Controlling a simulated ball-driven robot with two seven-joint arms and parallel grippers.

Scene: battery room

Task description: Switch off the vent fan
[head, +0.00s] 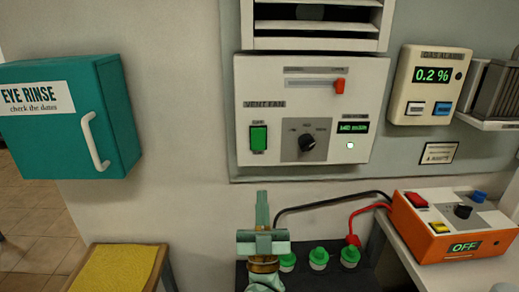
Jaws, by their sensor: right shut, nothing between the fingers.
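The vent fan panel (312,108) is a pale box on the wall, labelled VENT FAN. It has a green rocker switch (259,139) at lower left, a black rotary knob (307,142) in the middle, and a small green-lit display (352,127) with a white light below it. A red slider (339,86) sits at the right end of its slot at the top. My right gripper (262,205) is shut and empty, pointing up, below the panel and apart from it. My left gripper is not in view.
A teal eye rinse box (118,125) juts out at left. A gas alarm (431,85) reads 0.2 %. An orange charger (452,229) reading OFF stands at right. A battery with green caps (319,258) and cables lies below; a yellow-topped stand (115,268) is at lower left.

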